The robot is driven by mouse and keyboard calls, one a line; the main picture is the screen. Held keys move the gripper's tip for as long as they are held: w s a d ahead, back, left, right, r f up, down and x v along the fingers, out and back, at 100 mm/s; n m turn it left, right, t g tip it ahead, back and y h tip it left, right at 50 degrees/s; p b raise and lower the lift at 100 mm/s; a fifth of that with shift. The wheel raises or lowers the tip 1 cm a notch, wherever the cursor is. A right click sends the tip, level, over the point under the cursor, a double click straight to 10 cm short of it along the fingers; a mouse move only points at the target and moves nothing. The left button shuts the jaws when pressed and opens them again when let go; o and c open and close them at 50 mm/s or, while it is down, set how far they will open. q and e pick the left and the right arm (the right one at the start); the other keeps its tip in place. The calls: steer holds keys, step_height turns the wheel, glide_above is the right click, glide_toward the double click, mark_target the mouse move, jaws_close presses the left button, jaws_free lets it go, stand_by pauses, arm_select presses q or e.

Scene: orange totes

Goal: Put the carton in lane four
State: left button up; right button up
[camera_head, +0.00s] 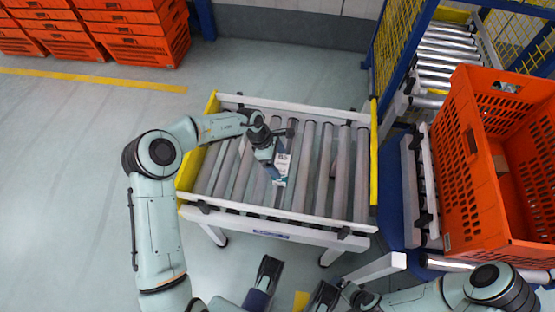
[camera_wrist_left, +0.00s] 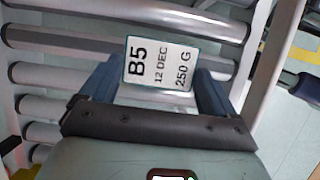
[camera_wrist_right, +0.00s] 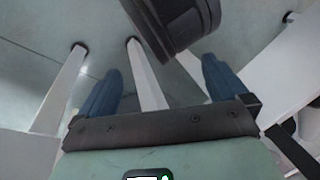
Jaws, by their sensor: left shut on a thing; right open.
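The carton (camera_head: 282,163) is a small white-faced pack over the roller conveyor (camera_head: 262,232). In the left wrist view its label (camera_wrist_left: 160,63) reads B5, 12 DEC, 250 G. My left gripper (camera_head: 276,172) is shut on the carton, one blue finger on each side of it. I cannot tell whether the carton touches the rollers. My right gripper (camera_wrist_right: 160,88) is open and empty, away from the carton and low beside the conveyor's front legs. No lane numbers are readable.
A large orange tote (camera_head: 462,165) stands to the right of the conveyor. Stacked orange totes (camera_head: 130,30) stand at the back left. Blue posts and yellow mesh (camera_head: 398,40) rise at the back right. The rollers right of the carton look mostly clear.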

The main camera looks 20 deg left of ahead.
steer(key=shift+s+r, duration=0.1)
arm_select(q)
steer(key=o, duration=1.3)
steer(key=shift+f, duration=0.1)
arm_select(e)
steer(key=shift+a, duration=0.1)
arm_select(q)
steer(key=p+v, duration=0.3)
steer(key=v, duration=0.9)
steer(key=shift+r+p, duration=0.2)
steer(key=shift+p, duration=0.15)
arm_select(e)
steer(key=s+a+r+g, duration=0.1)
steer(key=s+a+r, duration=0.1)
steer(key=s+r, duration=0.2)
steer(key=shift+s+a+r+g+y, duration=0.15)
steer(key=shift+s+a+g+y, duration=0.2)
steer(key=shift+s, duration=0.4)
steer(key=shift+d, duration=0.1)
